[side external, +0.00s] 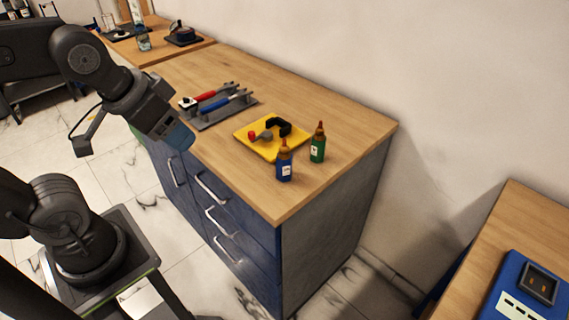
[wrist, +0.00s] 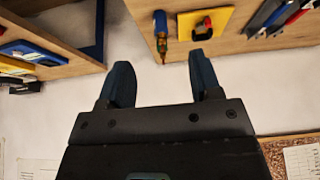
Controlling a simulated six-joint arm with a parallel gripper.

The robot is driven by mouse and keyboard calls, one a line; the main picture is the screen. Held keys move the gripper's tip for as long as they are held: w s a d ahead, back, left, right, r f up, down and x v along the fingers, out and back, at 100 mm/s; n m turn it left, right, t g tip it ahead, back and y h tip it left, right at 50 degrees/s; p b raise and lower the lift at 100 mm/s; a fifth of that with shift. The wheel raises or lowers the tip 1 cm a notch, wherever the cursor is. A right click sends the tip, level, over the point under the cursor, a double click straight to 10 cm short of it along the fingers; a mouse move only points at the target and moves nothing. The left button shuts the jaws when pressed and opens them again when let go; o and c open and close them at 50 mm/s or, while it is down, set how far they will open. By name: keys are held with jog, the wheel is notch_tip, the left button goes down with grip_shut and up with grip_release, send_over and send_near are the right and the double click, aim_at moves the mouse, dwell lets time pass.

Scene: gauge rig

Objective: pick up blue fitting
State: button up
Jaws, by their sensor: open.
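I cannot make out a thing that is plainly a blue fitting. Blue things on the wooden counter (side external: 345,122) are a blue bottle (side external: 285,171) with a brown-orange nozzle, upright near the front edge, and a blue-handled tool (side external: 216,104) on a dark grey rack. The blue bottle also shows in the wrist view (wrist: 160,24), beyond the gap between the fingers. My gripper (side external: 186,140) is off the counter's left front edge, apart from everything on it. Its two blue fingers are spread and empty in the wrist view (wrist: 159,62).
A yellow tray (side external: 247,139) holds a black part (side external: 279,127) and a grey part with a red end (side external: 258,135). A green bottle (side external: 317,148) stands beside the blue one. A red-handled tool (side external: 212,94) lies at the rack. A blue box (side external: 522,290) is on the right-hand table.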

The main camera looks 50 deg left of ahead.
jog(key=w+d+r+n+g, duration=0.15)
jog(key=w+n, duration=0.25)
jog(key=w, duration=0.7)
jog(key=n+g+y, duration=0.1)
jog(key=n+g, duration=0.2)
jog(key=n, duration=0.1)
send_near(284, 139)
jog(key=f, duration=0.7)
jog(key=shift+w+a, duration=0.1)
jog(key=shift+w, duration=0.2)
jog(key=shift+w+a+f, duration=0.1)
jog(key=shift+a+f, duration=0.05)
jog(key=shift+f, duration=0.75)
jog(key=shift+w+a+f, duration=0.1)
jog(key=shift+a+f, duration=0.05)
jog(key=shift+f, duration=0.7)
jog(key=shift+w+a+f, duration=0.1)
jog(key=shift+a+f, duration=0.05)
jog(key=shift+f, duration=0.75)
jog(key=shift+r, duration=0.1)
grip_shut()
